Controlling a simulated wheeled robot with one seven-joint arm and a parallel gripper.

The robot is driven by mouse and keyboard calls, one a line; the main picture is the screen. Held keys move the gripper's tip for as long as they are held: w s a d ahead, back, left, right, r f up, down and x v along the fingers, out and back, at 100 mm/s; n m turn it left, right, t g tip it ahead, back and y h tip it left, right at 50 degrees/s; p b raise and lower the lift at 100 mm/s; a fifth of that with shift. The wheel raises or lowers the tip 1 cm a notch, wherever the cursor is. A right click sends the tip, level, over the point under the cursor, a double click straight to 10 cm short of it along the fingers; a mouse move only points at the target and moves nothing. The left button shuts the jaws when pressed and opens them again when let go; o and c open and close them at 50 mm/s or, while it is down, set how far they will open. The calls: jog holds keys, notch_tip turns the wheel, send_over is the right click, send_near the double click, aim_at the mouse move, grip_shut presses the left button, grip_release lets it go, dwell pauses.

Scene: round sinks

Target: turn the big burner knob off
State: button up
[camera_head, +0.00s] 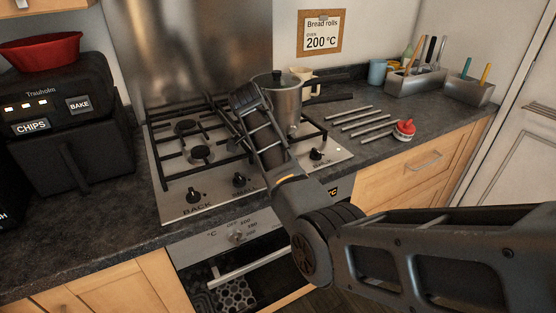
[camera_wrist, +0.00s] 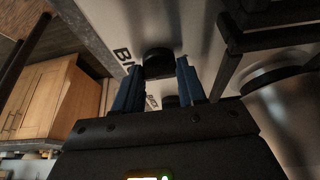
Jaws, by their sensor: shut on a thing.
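The big burner knob (camera_wrist: 157,58) is a round black knob on the steel hob front, by a partly visible label that starts "BI". In the wrist view my gripper (camera_wrist: 160,67) has one blue finger on each side of the knob, shut on it. The knob's pointer direction cannot be told. In the head view my own arm hides the knob and the fingertips. The steel hob (camera_head: 172,208) has other knobs in view: a left one (camera_head: 193,194), a middle one (camera_head: 240,180) and a right one (camera_head: 317,153).
A lidded steel pot (camera_head: 288,100) stands on the hob behind my arm. Black pan supports (camera_head: 180,153) rise beside it. A black fryer (camera_head: 70,150) is at left. The oven handle (camera_head: 235,267) is below.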

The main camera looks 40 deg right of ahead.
jog(key=o, duration=1.1)
jog(key=shift+c, duration=0.2)
jog(key=s+b+v, duration=0.1)
jog(key=v, duration=0.6)
jog(key=shift+w+r, duration=0.45)
jog(key=shift+w, duration=0.05)
